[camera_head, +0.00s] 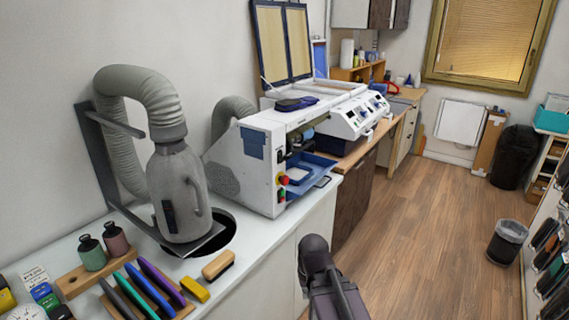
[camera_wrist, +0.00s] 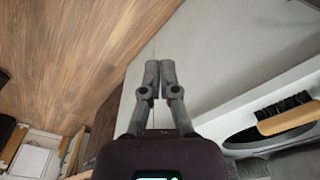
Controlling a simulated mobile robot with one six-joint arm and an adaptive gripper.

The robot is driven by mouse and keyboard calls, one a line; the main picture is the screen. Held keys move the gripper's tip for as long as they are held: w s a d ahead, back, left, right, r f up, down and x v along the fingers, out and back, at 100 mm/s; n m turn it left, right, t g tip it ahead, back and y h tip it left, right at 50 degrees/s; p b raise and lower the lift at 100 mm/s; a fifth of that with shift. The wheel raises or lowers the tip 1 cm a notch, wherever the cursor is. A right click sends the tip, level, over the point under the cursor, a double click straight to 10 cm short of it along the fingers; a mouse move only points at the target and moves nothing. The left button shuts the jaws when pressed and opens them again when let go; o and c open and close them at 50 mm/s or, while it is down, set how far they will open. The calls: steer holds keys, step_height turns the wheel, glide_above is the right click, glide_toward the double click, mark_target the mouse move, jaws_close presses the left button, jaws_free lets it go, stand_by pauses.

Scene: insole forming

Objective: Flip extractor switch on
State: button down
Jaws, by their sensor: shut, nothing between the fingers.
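The extractor (camera_head: 180,190) is a grey, bottle-shaped unit with a side handle and a thick ribbed hose. It stands upright at a round dark opening in the white counter in the head view. A small dark panel (camera_head: 169,215) is on its lower front; it may hold the switch, but it is too small to tell its position. My gripper (camera_wrist: 160,70) is shut and empty in the wrist view, its two grey fingers side by side over the counter's front edge, apart from the extractor. In the head view my dark arm shows at bottom centre; the fingertips cannot be made out.
A wooden brush (camera_head: 218,265) with black bristles lies near the opening; it also shows in the wrist view (camera_wrist: 287,117). A yellow block (camera_head: 195,290), coloured pads and bottles stand nearby. A white machine (camera_head: 250,165) stands behind.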

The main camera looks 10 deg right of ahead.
steer(key=w+a+r+m+t+y+p, duration=0.1)
steer(key=w+r+m+t, duration=0.3)
steer(key=w, duration=0.6)
steer(key=w+a+r+m+t+y+p, duration=0.1)
steer(key=w+r+m+t, duration=0.3)
steer(key=w, duration=0.5)
steer(key=w+d+r+m+t+h+p, duration=0.1)
steer(key=w+d+r+m+t, duration=0.1)
steer(key=w+r+m+t, duration=0.2)
steer(key=w+d+r+m+t+h+p, duration=0.1)
steer(key=w+d+r+m+t, duration=0.2)
steer(key=w+r, duration=0.3)
step_height(320, 180, up, 3)
steer(key=shift+w+d+r+m+t, duration=0.2)
steer(key=shift+w+d+m+t, duration=0.15)
steer(key=shift+m+t, duration=0.4)
steer(key=shift+a, duration=0.1)
glide_toward(281, 159)
steer(key=w+d+f, duration=0.1)
steer(key=w+d, duration=0.3)
steer(key=w, duration=0.1)
steer(key=shift+w+a+f+b, duration=0.15)
steer(key=shift+w+a+b, duration=0.15)
steer(key=shift+w+a, duration=0.4)
steer(key=shift+w+a+f+b, duration=0.2)
steer(key=shift+w+a+b, duration=0.05)
steer(key=shift+w+a, duration=0.45)
